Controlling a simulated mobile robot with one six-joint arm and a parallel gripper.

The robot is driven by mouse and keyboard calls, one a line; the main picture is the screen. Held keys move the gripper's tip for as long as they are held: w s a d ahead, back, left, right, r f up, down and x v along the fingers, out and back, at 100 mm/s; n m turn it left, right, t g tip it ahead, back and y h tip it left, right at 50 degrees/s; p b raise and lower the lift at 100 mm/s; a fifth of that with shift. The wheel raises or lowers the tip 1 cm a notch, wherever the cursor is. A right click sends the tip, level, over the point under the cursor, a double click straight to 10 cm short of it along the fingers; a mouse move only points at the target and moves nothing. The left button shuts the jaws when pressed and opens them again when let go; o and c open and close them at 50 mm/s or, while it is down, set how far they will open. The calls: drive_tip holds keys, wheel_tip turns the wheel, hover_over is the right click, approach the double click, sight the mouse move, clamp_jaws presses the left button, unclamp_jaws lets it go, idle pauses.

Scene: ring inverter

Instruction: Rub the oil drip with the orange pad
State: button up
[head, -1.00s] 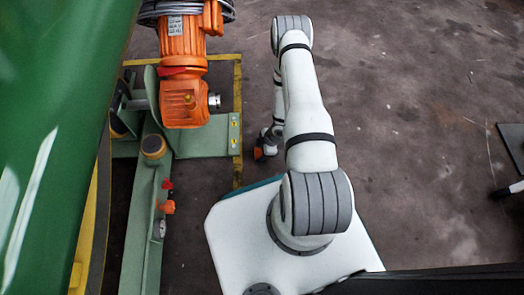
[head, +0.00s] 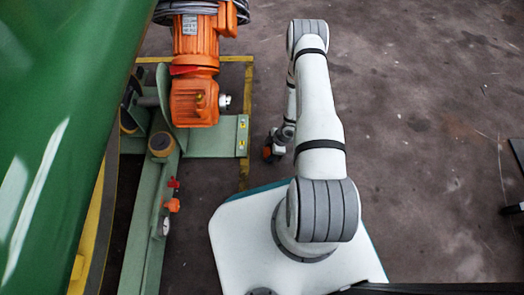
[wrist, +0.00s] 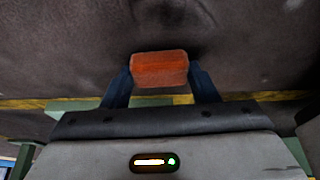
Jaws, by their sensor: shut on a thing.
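The orange pad (wrist: 160,69) is a small block held between the two dark blue fingers of my gripper (wrist: 160,78) in the wrist view. The gripper is shut on its sides, and the pad's far face points at the floor. A dark smudge (wrist: 178,14) lies on the brown floor just beyond the pad in the wrist view; I cannot tell for sure that it is the oil drip. A gap between pad and floor cannot be judged. In the head view my gripper (head: 273,148) is small, mostly behind my arm, with an orange spot at its end.
An orange motor (head: 194,100) sits on a green frame (head: 150,215) left of my gripper. A yellow line (head: 247,75) edges the frame's floor area. A large green cylinder (head: 60,110) fills the left side. The floor (head: 430,150) at right is mostly clear.

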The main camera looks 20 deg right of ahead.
sight(288, 155)
drive_tip(key=shift+s+d+f, duration=0.1)
drive_tip(key=shift+s+d, duration=0.15)
drive_tip(key=shift+d, duration=0.5)
drive_tip(key=shift+s+d+r, duration=0.1)
drive_tip(key=shift+s+d, duration=0.15)
drive_tip(key=shift+d, duration=0.55)
drive_tip(key=shift+s+d+f, duration=0.1)
drive_tip(key=shift+s+d, duration=0.15)
drive_tip(key=shift+d, duration=0.5)
drive_tip(key=shift+s+d, duration=0.3)
drive_tip(key=shift+d, duration=0.55)
drive_tip(key=shift+s+d, duration=0.25)
drive_tip(key=shift+d, duration=0.6)
drive_tip(key=shift+w+a, duration=0.55)
drive_tip(key=shift+a, duration=1.15)
drive_tip(key=shift+w+a, duration=0.55)
drive_tip(key=shift+a, duration=1.2)
drive_tip(key=shift+w+a, duration=0.55)
drive_tip(key=shift+a, duration=1.15)
drive_tip(key=shift+r, duration=0.2)
drive_tip(key=shift+r+p, duration=2.05)
drive_tip(key=shift+r, duration=0.9)
wheel_tip(288, 155, up, 3)
drive_tip(key=shift+p, duration=1.15)
